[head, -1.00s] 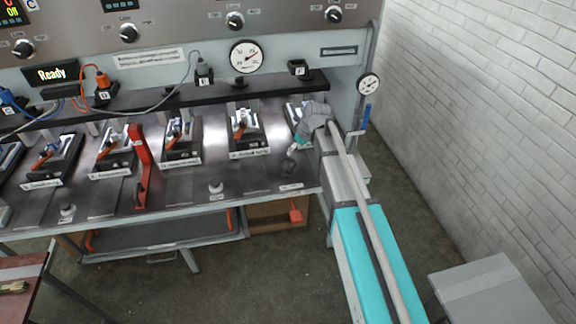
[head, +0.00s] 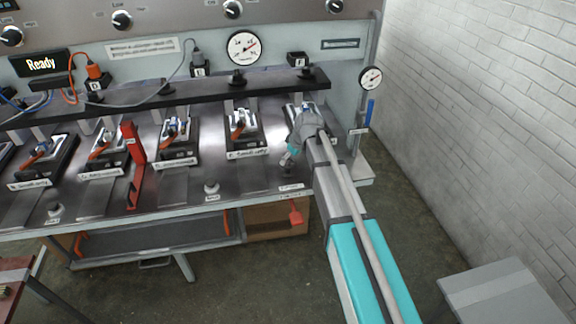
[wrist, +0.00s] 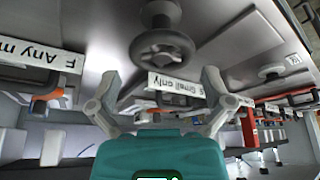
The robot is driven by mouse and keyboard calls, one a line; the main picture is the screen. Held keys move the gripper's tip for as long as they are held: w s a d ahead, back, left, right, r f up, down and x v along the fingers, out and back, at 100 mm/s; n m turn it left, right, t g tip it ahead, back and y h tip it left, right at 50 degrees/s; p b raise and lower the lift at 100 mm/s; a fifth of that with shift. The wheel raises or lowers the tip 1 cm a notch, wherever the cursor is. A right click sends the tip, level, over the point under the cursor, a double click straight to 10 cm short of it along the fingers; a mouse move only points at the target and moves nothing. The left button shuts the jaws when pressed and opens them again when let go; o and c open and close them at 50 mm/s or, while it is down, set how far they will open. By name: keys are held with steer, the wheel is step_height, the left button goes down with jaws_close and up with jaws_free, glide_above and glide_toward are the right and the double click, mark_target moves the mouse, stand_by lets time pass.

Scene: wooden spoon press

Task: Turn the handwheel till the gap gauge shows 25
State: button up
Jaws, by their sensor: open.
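My gripper (wrist: 163,78) is open and empty in the wrist view, its two fingers spread apart. A round grey handwheel (wrist: 165,62) on a stem shows just beyond and between the fingertips; I see no contact. In the head view my gripper (head: 289,157) is small, over the right end of the metal bench, and I cannot make out that wheel there.
Several clamp stations stand along the bench, with a red upright lever (head: 135,165) among them. Small knobs (head: 211,187) sit along its front. A dark rail (head: 200,92) crosses behind. A grey box (head: 500,290) stands at lower right, beside a brick wall (head: 480,120).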

mark_target(288, 163)
steer(key=shift+b+x, duration=0.75)
steer(key=shift+x, duration=0.4)
steer(key=c, duration=0.8)
steer(key=shift+a, duration=0.1)
